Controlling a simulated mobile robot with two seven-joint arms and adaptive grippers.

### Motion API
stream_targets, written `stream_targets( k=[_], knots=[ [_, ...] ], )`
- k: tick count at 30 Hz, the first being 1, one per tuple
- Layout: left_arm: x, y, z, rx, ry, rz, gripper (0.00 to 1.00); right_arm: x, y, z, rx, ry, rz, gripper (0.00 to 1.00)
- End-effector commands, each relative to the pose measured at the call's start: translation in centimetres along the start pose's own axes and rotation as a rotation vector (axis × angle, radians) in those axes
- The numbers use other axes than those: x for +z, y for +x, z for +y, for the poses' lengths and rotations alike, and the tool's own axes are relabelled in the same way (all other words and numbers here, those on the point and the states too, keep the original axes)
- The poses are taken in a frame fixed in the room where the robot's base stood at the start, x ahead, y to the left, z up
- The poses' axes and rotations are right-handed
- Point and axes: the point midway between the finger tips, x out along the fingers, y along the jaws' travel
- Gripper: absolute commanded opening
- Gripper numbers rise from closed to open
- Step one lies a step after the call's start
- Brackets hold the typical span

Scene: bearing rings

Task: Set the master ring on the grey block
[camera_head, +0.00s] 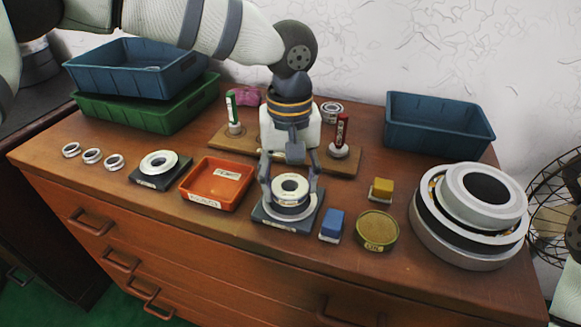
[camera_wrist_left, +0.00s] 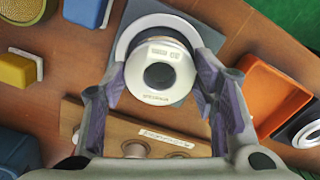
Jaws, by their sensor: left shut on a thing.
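The master ring (camera_head: 300,190), a silver ring with a dark centre and a small label, is between the fingers of my left gripper (camera_head: 290,188). In the left wrist view the ring (camera_wrist_left: 183,76) sits between both purple-padded fingers, which are shut on its sides. Below it is the dark grey block (camera_head: 265,219) with a wider pale disc on top, which also shows in the left wrist view (camera_wrist_left: 190,18). The ring is over the block, roughly centred. I cannot tell whether it touches the disc. My right gripper is not in view.
An orange tray (camera_head: 243,167) and another dark block (camera_head: 138,178) with a ring stand left. Blue (camera_head: 333,223) and yellow (camera_head: 381,187) blocks, a round tin (camera_head: 377,230) and large stacked rings (camera_head: 436,235) stand right. A wooden board (camera_head: 345,163) with upright handles is behind.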

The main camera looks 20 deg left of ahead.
Motion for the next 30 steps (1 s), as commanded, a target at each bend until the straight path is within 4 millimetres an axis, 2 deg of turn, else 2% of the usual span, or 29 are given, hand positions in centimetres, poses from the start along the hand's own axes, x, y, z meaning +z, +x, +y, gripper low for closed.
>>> stream_targets(
  k=[16, 30],
  knots=[
    [0.0, -0.4, 0.1, 0.004, 0.000, 0.006, 0.09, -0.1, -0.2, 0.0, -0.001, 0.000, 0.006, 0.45],
    [0.0, 0.9, 0.1, 0.003, 0.000, 0.004, 0.09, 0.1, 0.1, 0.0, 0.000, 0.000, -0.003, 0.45]
  ],
)
